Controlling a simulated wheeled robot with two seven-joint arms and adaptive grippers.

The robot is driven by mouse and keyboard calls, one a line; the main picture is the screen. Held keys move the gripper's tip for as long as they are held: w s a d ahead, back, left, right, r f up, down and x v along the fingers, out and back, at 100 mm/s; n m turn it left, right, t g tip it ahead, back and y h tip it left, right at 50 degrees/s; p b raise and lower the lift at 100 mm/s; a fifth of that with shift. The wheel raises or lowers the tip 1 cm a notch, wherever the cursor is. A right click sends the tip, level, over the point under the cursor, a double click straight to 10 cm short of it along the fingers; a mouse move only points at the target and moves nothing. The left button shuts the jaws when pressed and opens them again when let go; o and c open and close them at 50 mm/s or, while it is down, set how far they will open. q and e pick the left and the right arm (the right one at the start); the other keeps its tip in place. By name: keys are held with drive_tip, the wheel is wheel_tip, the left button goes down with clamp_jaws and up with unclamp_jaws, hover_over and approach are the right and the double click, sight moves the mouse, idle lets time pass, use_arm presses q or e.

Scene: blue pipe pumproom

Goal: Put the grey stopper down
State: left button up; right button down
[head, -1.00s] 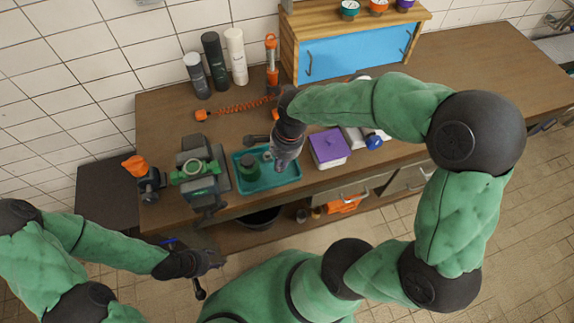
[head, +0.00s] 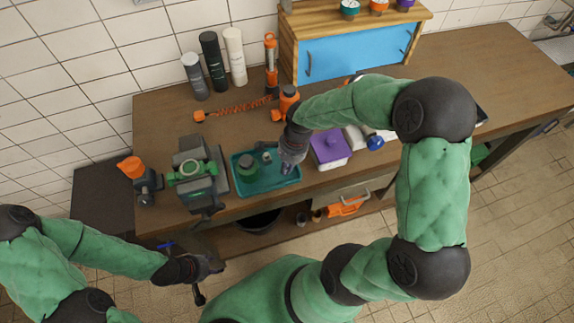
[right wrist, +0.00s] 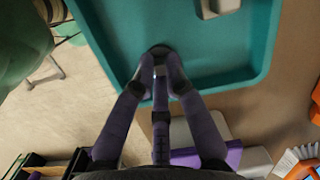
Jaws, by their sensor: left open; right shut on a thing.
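The grey stopper (right wrist: 159,49) shows as a dark round piece between the fingertips of my right gripper (right wrist: 160,66) in the right wrist view. The fingers are shut on it, over the teal tray (right wrist: 262,62). In the head view my right gripper (head: 288,168) is at the right part of the tray (head: 270,184); the stopper is hidden there by the fingers. I cannot tell whether the stopper touches the tray floor. My left gripper (head: 208,268) is open and empty, away from the bench at the lower left.

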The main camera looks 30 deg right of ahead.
drive_tip(key=shift+f, duration=0.15)
drive_tip(key=c, duration=1.6)
unclamp_jaws()
drive_tip(key=shift+o, duration=0.2)
wheel_tip(320, 180, up, 12)
drive_tip(key=d+p, duration=0.1)
drive_tip(key=p, duration=0.1)
drive_tip(key=shift+s+d+p, duration=0.35)
drive_tip(key=shift+s+p, duration=0.05)
drive_tip(key=shift+s, duration=0.05)
